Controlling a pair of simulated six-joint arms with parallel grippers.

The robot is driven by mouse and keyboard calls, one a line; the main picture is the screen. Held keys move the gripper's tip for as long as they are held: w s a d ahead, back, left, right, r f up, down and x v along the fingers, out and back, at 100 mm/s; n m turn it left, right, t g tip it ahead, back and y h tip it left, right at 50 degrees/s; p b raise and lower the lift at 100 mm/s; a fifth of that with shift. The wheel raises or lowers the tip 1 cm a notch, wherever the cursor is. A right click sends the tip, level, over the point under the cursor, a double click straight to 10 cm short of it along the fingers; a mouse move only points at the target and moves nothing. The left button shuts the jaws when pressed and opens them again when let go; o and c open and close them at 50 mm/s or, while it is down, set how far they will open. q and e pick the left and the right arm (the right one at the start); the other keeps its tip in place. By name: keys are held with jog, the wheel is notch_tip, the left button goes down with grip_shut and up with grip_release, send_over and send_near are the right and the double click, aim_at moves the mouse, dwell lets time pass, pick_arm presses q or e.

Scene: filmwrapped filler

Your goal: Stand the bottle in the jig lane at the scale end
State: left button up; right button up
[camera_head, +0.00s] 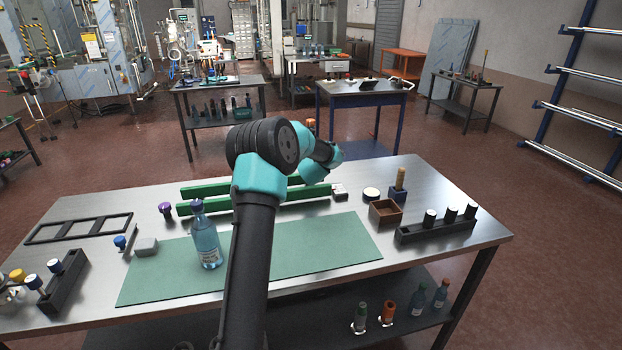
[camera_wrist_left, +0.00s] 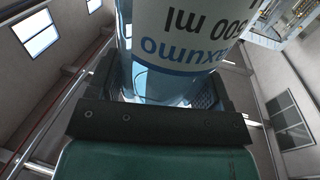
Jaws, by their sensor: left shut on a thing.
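My left gripper (camera_wrist_left: 150,95) is shut around a clear bluish bottle (camera_wrist_left: 180,65) with a white printed label, which appears upside down in the left wrist view. In the head view my arm hides most of this gripper and the held bottle. An orange cap (camera_head: 311,124) shows just above the wrist; I cannot tell whether it belongs to that bottle. The jig lane lies between two long green rails (camera_head: 205,189) at the back of the table, partly behind my arm. A small grey-white block (camera_head: 340,193) is at its right end. My right gripper is not in view.
Another bluish bottle (camera_head: 206,243) stands upright on the green mat (camera_head: 325,245). A white-topped disc (camera_head: 371,194), a brown box (camera_head: 385,211) and a black rack (camera_head: 436,230) stand at the right. A black frame (camera_head: 78,229) and a grey block (camera_head: 146,247) are at the left.

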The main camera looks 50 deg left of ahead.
pick_arm(q)
jog(key=shift+f, duration=2.3)
jog(key=shift+f, duration=2)
jog(key=o, duration=1.4)
jog(key=shift+f, duration=0.1)
jog(key=shift+r, duration=0.2)
jog(key=v, duration=1.2)
